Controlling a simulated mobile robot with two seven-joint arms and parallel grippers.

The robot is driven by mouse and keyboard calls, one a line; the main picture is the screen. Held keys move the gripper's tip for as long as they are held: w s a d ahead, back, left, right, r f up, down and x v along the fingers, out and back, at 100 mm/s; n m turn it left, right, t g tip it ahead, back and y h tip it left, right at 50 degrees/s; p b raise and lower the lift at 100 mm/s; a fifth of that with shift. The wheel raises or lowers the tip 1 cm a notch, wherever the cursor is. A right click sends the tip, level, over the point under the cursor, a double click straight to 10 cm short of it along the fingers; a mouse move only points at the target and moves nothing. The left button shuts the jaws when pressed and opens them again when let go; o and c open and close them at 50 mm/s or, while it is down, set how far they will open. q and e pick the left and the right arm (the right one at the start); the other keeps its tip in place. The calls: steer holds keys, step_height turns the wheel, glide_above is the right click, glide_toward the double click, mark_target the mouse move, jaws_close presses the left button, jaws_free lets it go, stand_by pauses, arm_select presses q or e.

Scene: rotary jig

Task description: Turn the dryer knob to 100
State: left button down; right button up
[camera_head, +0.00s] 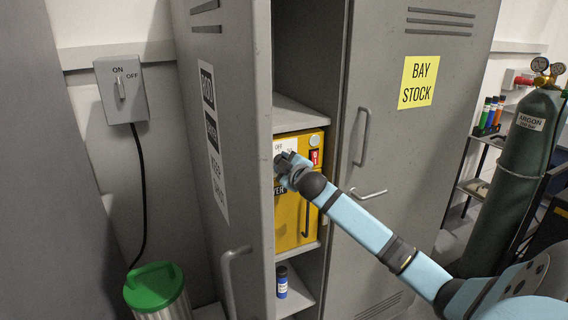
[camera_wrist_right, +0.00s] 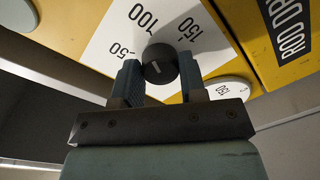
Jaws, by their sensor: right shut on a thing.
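The yellow dryer (camera_head: 287,218) sits on a shelf inside the open grey locker. In the right wrist view its black knob (camera_wrist_right: 160,63) is on a white dial plate (camera_wrist_right: 112,38) marked 50, 100 and 150, with the 100 above and slightly left of the knob. A short pale mark shows on the knob's face; I cannot tell exactly which number it points at. My right gripper (camera_head: 283,163) reaches the dryer front in the head view. In the wrist view its two fingers (camera_wrist_right: 158,84) are shut on the knob's sides. My left gripper is not in view.
The open locker door (camera_head: 228,130) stands just left of the dryer; a closed door (camera_head: 405,150) is on its right. A blue bottle (camera_head: 282,282) stands on the shelf below. A wall switch box (camera_head: 122,90), green-lidded bin (camera_head: 154,287) and argon cylinder (camera_head: 515,170) are farther out.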

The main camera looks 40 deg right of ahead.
steer(key=shift+m, duration=0.6)
steer(key=o, duration=0.9)
steer(key=b+v, duration=0.2)
steer(key=v, duration=1.1)
steer(key=shift+s+a+b, duration=0.15)
steer(key=shift+s+b, duration=0.2)
